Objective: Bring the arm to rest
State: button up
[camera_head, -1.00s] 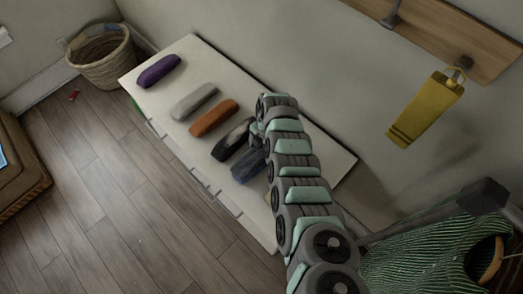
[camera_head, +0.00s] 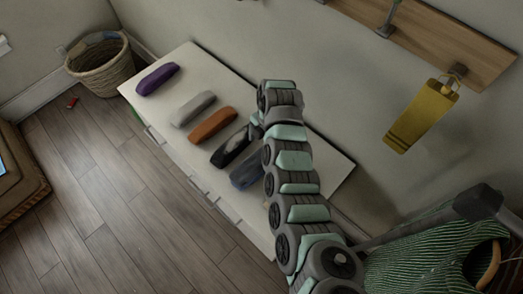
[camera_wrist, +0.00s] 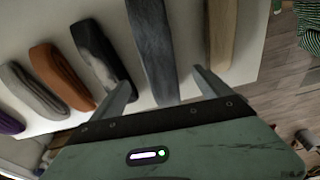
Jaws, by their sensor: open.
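My arm (camera_head: 293,160) reaches over a white cabinet top (camera_head: 305,135) in the head view, its wrist end above the row of soft cases. My gripper (camera_wrist: 161,77) is open and empty in the wrist view. Its two fingers stand apart, with a dark blue-grey case (camera_wrist: 152,45) showing between and beyond them. That case also shows in the head view (camera_head: 246,170), partly behind my arm. In the head view the fingers are mostly hidden by the arm.
Purple (camera_head: 157,79), grey (camera_head: 193,108), orange (camera_head: 212,125) and black-and-white (camera_head: 231,147) cases lie along the cabinet. A tan one (camera_wrist: 222,35) lies at the right in the wrist view. A yellow item (camera_head: 421,115) hangs from a wall rack; green-striped clothing (camera_head: 430,255) is at lower right.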

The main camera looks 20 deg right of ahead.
jog(key=shift+d+r, duration=0.15)
jog(key=shift+r, duration=0.8)
jog(key=shift+w, duration=0.15)
